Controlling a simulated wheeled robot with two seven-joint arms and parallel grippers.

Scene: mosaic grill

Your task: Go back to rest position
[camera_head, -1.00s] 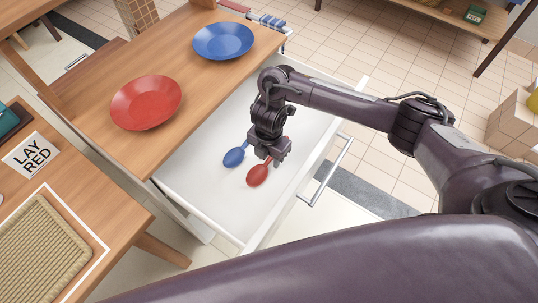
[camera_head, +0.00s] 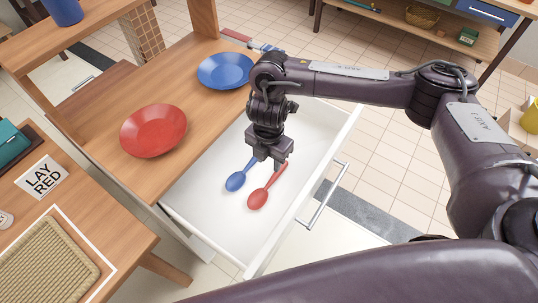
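My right gripper (camera_head: 269,157) points down over the open white drawer (camera_head: 205,208), above the handle ends of two spoons. I cannot tell whether its fingers are apart. A blue spoon (camera_head: 236,181) and a red spoon (camera_head: 258,198) lie side by side on the drawer floor. Both bowls show, pointing toward the lower left. The gripper partly covers the blue spoon's handle end. The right arm comes in from the right. My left gripper is not in view.
A red plate (camera_head: 153,131) and a blue plate (camera_head: 225,71) sit on the wooden counter (camera_head: 197,110). A "LAY RED" card (camera_head: 41,178) and a woven mat (camera_head: 45,265) lie on the left table. The drawer's handle (camera_head: 325,197) juts toward the right. Tiled floor is open beyond it.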

